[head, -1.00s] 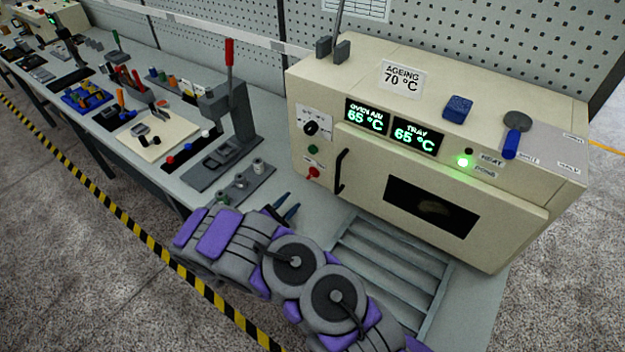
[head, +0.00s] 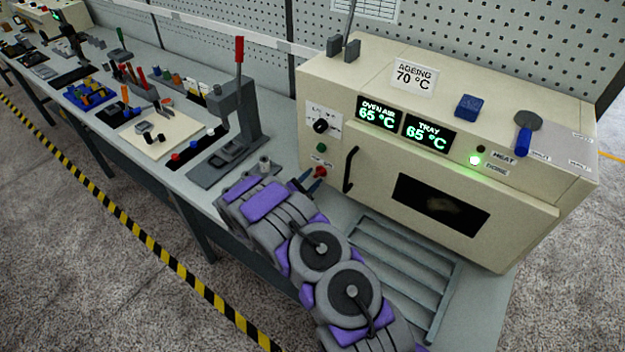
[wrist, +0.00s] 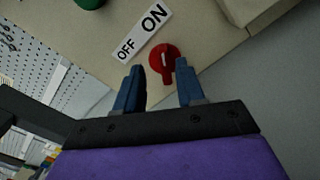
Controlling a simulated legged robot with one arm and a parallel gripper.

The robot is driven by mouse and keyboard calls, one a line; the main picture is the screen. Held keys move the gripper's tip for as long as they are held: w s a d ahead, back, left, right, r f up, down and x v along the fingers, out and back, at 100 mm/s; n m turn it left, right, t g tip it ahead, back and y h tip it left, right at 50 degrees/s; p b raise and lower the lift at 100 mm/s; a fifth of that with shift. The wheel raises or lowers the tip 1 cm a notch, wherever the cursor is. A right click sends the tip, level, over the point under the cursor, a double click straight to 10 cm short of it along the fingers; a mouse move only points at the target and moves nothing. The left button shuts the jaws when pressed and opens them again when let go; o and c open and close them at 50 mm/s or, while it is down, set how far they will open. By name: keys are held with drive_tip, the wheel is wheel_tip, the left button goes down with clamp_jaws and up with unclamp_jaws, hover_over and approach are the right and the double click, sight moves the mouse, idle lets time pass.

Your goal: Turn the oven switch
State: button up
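The oven (head: 450,130) is a cream box on the bench at the right in the head view. Its red switch (wrist: 164,62) shows in the wrist view next to a label (wrist: 142,32) reading OFF and ON. The switch's pointer ridge lies roughly along the picture's vertical. In the head view the red switch (head: 320,171) is low on the oven's left front. My gripper (wrist: 160,80) is open and empty, its two blue fingers just short of the switch, one to each side in the wrist view. I cannot tell whether either finger touches it.
Above the red switch are a green button (head: 321,147) and a black knob (head: 320,126). The black door handle (head: 350,168) stands out just to the right. A slatted rack (head: 400,265) lies before the oven. A lever press (head: 238,120) stands to the left.

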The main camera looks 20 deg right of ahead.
drive_tip(key=shift+a, duration=0.1)
drive_tip(key=shift+d+f, duration=0.1)
drive_tip(key=shift+d, duration=1.1)
drive_tip(key=c, duration=0.6)
clamp_jaws()
drive_tip(key=shift+s+a, duration=0.1)
drive_tip(key=shift+a, duration=0.45)
